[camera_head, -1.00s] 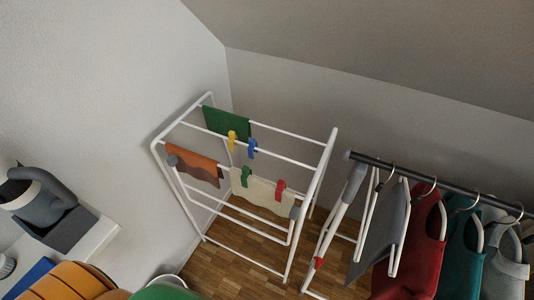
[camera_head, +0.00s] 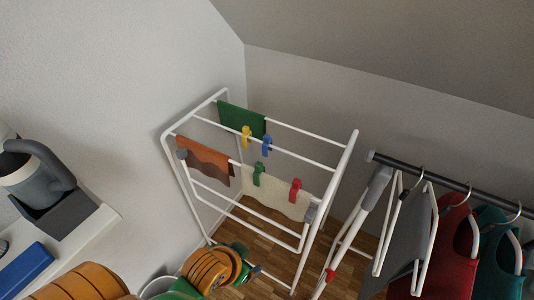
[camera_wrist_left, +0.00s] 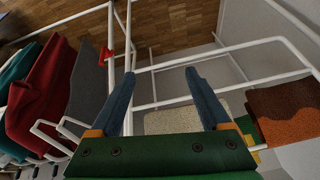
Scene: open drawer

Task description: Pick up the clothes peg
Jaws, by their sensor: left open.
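Several clothes pegs sit on the white drying rack (camera_head: 348,165) in the head view: a yellow peg (camera_head: 246,137) and a blue peg (camera_head: 266,146) on one rail, a green peg (camera_head: 259,172) and a red peg (camera_head: 295,190) on a nearer rail beside a cream cloth (camera_head: 272,192). My left gripper (camera_wrist_left: 160,74) is open and empty in the left wrist view, its two blue-grey fingers wide apart in front of the rack's rails. In the head view my left arm is low, below the pegs and apart from them. My right gripper is not in view.
A green cloth (camera_head: 240,119) and a brown cloth (camera_head: 203,160) hang on the rack. A clothes rail (camera_head: 450,182) with garments stands to the right. A shelf (camera_head: 90,232) with a grey object (camera_head: 45,180) is at the left wall. Wooden floor lies below.

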